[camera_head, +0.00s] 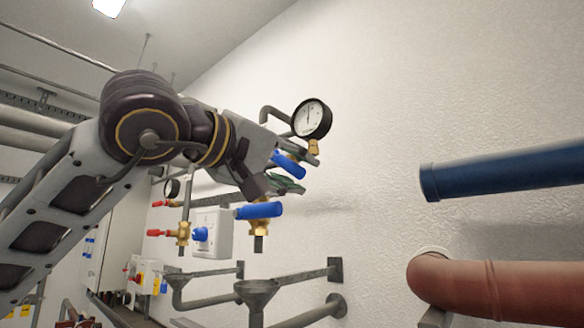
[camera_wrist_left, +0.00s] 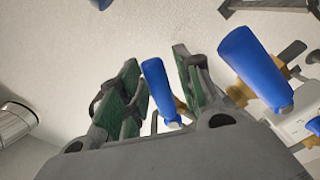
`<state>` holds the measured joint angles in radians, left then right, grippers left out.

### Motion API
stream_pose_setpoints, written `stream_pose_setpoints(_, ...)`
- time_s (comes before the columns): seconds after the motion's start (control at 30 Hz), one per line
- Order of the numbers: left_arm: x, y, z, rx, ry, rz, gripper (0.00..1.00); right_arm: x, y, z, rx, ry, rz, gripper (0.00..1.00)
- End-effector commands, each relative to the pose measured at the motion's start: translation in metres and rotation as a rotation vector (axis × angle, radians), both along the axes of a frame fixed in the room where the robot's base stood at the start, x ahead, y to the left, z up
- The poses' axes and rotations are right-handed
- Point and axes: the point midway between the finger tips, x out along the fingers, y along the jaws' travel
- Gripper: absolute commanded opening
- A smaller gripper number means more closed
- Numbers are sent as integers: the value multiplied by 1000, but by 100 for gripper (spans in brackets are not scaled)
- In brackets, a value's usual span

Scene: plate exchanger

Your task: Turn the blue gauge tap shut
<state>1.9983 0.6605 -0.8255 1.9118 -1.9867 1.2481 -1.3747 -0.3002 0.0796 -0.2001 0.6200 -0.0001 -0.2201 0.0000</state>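The blue gauge tap handle (camera_head: 288,164) sits just below the round gauge (camera_head: 311,118) on the wall. My left gripper (camera_head: 286,185) is right at this handle, and part of the handle is hidden behind it. In the left wrist view a blue handle (camera_wrist_left: 160,90), seemingly the same one, shows between the two green-padded fingers (camera_wrist_left: 155,62). Gaps show beside it, so the gripper looks open and not closed on it. I cannot tell how deep between the fingers it sits. My right gripper is not in view.
A second blue handle (camera_head: 259,210) on a brass valve is close below my left gripper; it also shows right of the fingers in the wrist view (camera_wrist_left: 254,68). A grey funnel (camera_head: 256,292) stands lower. A blue pipe (camera_head: 500,172) and a red-brown pipe (camera_head: 500,290) project at right.

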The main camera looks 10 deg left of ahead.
Motion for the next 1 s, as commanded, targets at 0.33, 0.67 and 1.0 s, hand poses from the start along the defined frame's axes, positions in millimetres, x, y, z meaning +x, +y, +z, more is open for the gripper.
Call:
stream_pose_setpoints(0.33, -1, 1, 1, -2, -2, 0, 40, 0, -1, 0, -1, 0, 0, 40)
stream_pose_setpoints(0.67, -17, 12, 2, -2, -3, 1, 40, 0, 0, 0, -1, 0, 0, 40)
stream_pose_setpoints(1.0, -57, 39, 2, -3, -6, 2, 40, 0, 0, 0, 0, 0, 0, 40)
